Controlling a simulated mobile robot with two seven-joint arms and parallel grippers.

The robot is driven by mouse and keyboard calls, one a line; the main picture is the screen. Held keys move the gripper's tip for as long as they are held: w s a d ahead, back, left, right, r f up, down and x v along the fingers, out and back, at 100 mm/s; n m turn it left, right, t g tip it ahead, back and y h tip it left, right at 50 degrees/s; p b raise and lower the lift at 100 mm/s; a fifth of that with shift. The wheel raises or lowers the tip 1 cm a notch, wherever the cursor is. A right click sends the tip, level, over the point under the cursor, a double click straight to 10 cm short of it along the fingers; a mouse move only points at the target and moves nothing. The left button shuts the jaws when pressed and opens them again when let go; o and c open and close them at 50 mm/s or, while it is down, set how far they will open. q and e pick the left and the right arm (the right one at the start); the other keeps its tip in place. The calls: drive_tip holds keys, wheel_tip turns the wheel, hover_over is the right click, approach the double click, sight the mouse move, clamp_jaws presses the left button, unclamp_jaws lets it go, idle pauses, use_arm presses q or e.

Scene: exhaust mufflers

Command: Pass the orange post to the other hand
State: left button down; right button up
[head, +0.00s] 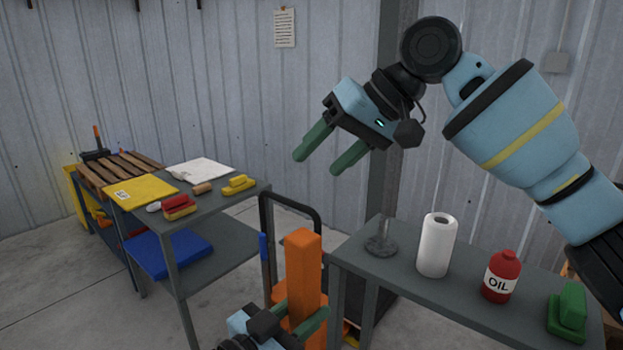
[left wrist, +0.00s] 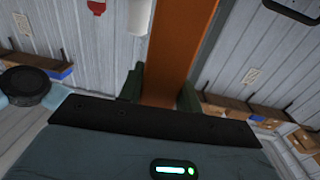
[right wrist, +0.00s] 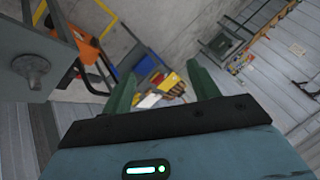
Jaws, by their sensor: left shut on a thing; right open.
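The orange post (head: 303,268) stands roughly upright at the lower middle of the head view. My left gripper (head: 300,318) is shut on its lower part. In the left wrist view the post (left wrist: 180,45) rises from between the green fingers (left wrist: 160,88). The post also shows at the upper left of the right wrist view (right wrist: 92,58). My right gripper (head: 331,152) is open and empty, raised above and to the right of the post in the head view, apart from it. Its two green fingers (right wrist: 160,88) are spread in the right wrist view.
A grey bench (head: 345,262) at right holds a paper roll (head: 437,245), a red oil bottle (head: 502,277) and a green block (head: 568,312). A grey cart (head: 225,212) at left holds a yellow folder (head: 146,191) and sponges. Air between post and right gripper is clear.

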sight(302, 256)
drive_tip(key=s+n+h, duration=0.1)
drive_tip(key=s+h, duration=0.1)
drive_tip(key=s+a+n+h, duration=0.1)
drive_tip(key=s+h, duration=0.1)
drive_tip(key=s, duration=0.1)
drive_tip(key=s+a+n+h, duration=0.1)
drive_tip(key=s, duration=0.2)
drive_tip(key=shift+s+a+f+n+g+h, duration=0.1)
drive_tip(key=shift+s+n+g+h, duration=0.05)
drive_tip(key=shift+n+g+h, duration=0.2)
drive_tip(key=shift+s+h, duration=0.45)
drive_tip(key=shift+h, duration=0.2)
drive_tip(key=f, duration=0.8)
drive_tip(key=w+a+f, duration=0.1)
drive_tip(key=f, duration=0.3)
drive_tip(key=shift+w, duration=0.1)
drive_tip(key=shift+c, duration=0.4)
drive_tip(key=c, duration=1)
use_arm(q)
drive_tip(key=c, duration=0.9)
unclamp_jaws()
use_arm(e)
drive_tip(key=shift+c, duration=0.2)
